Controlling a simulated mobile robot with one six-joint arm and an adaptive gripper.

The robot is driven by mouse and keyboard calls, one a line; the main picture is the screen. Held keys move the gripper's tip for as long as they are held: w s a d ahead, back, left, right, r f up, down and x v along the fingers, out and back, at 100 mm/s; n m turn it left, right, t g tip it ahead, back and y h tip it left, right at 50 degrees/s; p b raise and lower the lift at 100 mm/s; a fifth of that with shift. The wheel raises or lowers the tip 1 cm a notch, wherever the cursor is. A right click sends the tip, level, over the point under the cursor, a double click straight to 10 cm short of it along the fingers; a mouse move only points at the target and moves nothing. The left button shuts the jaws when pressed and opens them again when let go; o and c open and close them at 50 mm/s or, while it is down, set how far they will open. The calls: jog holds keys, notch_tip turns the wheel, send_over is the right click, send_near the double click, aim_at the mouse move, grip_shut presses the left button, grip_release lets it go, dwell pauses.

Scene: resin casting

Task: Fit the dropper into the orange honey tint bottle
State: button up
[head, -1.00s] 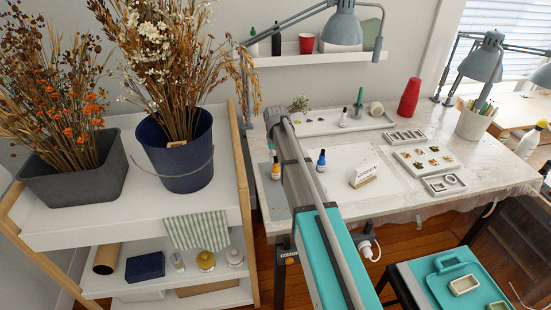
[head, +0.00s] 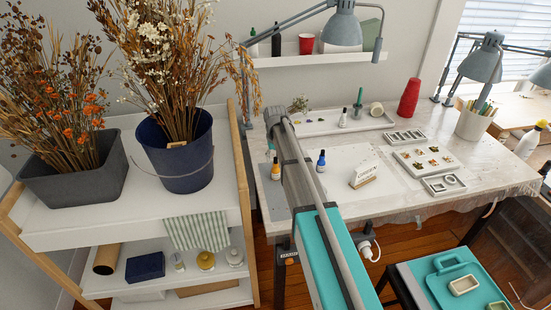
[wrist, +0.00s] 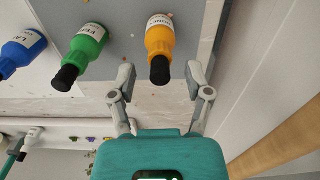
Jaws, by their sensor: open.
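The orange honey tint bottle (wrist: 160,38) has a white label and a black rounded top (wrist: 160,70). I cannot tell how far that top is seated in the neck. In the wrist view, my gripper (wrist: 161,80) is open, with one finger on each side of the black top and a gap on both sides; nothing is held. In the head view the orange bottle (head: 276,172) stands at the table's left end, beside my arm, which hides my gripper. A green bottle (wrist: 86,45) and a blue bottle (wrist: 22,50), both labelled, stand to its left in the wrist view.
The worktable (head: 410,200) holds a white label card (head: 363,174), moulds (head: 405,137) and a red cup stack (head: 409,97). A white bottle (head: 343,118) stands near a green upright item (head: 359,97) at the back. A shelf cart (head: 90,225) with dried flowers stands left.

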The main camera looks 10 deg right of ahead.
notch_tip(320, 180, up, 11)
jog(key=p, duration=1)
jog(key=shift+f, duration=0.15)
dwell(0.4)
jog(key=s+f+b, duration=0.2)
jog(key=s, duration=1.2)
jog(key=s+a+f+b, duration=0.1)
jog(key=s+f+b, duration=0.2)
jog(key=s, duration=1.2)
jog(key=shift+f, duration=0.2)
dwell(0.4)
